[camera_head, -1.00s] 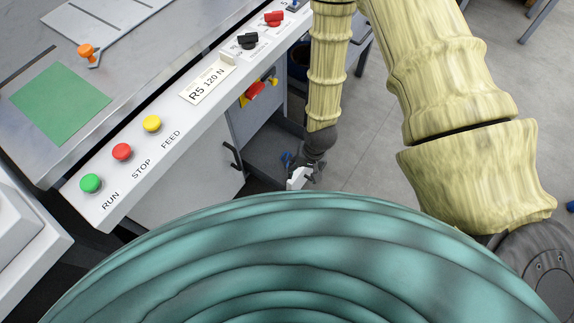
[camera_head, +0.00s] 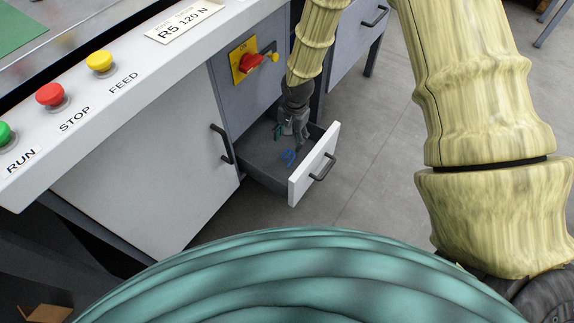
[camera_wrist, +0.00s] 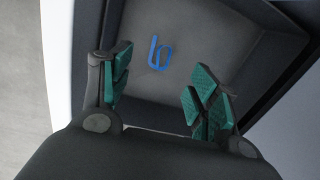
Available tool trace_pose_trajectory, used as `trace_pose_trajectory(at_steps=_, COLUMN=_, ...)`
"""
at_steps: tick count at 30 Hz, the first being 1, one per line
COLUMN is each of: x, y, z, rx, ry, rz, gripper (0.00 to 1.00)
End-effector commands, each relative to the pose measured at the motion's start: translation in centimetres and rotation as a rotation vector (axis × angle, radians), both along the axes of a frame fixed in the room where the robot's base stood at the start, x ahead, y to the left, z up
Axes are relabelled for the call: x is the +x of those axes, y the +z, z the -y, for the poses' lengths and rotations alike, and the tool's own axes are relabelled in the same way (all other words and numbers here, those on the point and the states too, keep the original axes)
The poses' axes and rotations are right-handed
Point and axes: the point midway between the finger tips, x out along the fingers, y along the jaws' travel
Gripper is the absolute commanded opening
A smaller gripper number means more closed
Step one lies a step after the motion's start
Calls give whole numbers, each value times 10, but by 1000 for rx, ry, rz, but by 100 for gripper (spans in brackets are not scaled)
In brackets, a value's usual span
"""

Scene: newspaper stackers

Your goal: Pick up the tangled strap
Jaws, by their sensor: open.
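A blue looped strap (camera_wrist: 158,54) lies on the grey floor of an open drawer. It also shows in the head view (camera_head: 289,156), close to the drawer's front panel. My gripper (camera_head: 289,132) points down into the drawer, behind the strap as seen from the head. In the wrist view its green-padded fingers (camera_wrist: 157,92) are spread wide apart, with nothing between them. The strap lies beyond the fingertips, apart from them.
The drawer (camera_head: 262,173) is pulled out from the machine cabinet, its white front (camera_head: 313,165) carrying a dark handle. Drawer walls enclose my gripper closely. A red-and-yellow switch (camera_head: 249,62) sits above. Grey floor (camera_head: 385,150) is free at the right.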

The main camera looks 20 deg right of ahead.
Motion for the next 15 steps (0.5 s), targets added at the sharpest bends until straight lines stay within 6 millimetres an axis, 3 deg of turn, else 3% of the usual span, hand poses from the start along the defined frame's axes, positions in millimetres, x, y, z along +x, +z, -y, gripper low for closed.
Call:
trace_pose_trajectory(at_steps=1, x=6, y=-14, z=0, rx=-10, ry=-11, rz=-3, gripper=61)
trace_pose_trajectory(at_steps=3, x=12, y=-19, z=1, rx=-24, ry=-29, rz=-12, gripper=61)
trace_pose_trajectory(at_steps=15, x=26, y=-26, z=7, rx=-73, ry=-84, rz=-33, gripper=61)
